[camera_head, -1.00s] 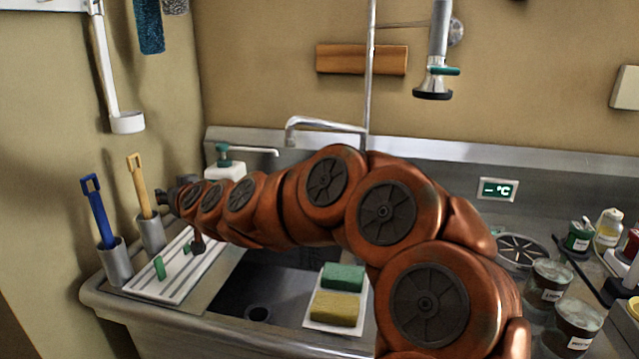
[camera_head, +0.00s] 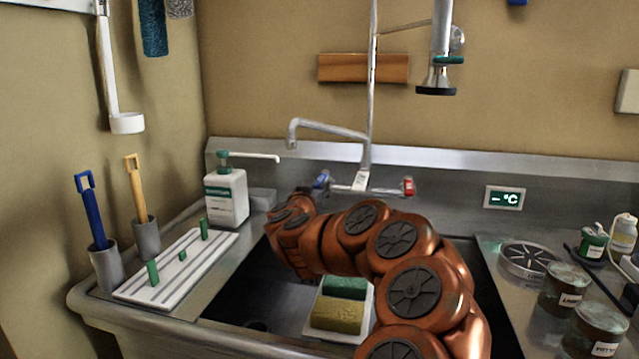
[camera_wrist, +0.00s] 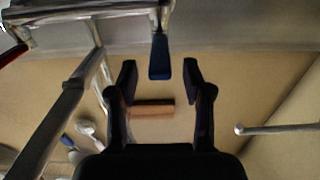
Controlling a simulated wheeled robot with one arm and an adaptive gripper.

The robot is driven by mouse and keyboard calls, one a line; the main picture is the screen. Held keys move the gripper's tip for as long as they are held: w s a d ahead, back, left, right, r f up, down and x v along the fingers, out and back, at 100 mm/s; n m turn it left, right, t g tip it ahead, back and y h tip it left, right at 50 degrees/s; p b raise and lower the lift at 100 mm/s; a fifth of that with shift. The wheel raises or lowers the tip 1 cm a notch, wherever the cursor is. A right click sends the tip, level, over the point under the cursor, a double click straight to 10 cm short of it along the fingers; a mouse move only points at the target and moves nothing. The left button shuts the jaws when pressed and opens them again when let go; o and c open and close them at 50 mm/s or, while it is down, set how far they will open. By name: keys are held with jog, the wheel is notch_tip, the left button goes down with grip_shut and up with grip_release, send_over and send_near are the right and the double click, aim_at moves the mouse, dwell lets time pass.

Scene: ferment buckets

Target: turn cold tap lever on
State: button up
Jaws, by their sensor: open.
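The cold tap lever (camera_head: 321,180) is blue and sits at the left end of the tap body (camera_head: 360,183) on the sink's back wall. In the wrist view the blue lever (camera_wrist: 160,58) hangs from the chrome tap, between and slightly beyond my fingertips. My gripper (camera_wrist: 159,75) is open, one dark finger on each side of the lever, with no clear contact. In the head view my arm's end is just below and left of the lever, and the fingers are hard to make out. The red lever (camera_head: 408,186) is at the right end.
The spout (camera_head: 325,127) and riser pipe stand above the tap. A soap bottle (camera_head: 226,195) stands left of it. A drying rack (camera_head: 178,268) and brush cups lie further left. Sponges (camera_head: 339,303) sit below my arm. Jars (camera_head: 565,288) stand on the right counter.

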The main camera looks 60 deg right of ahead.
aim_at(324, 175)
jog(key=shift+x, duration=3.2)
jog(key=shift+c, duration=0.3)
grip_shut()
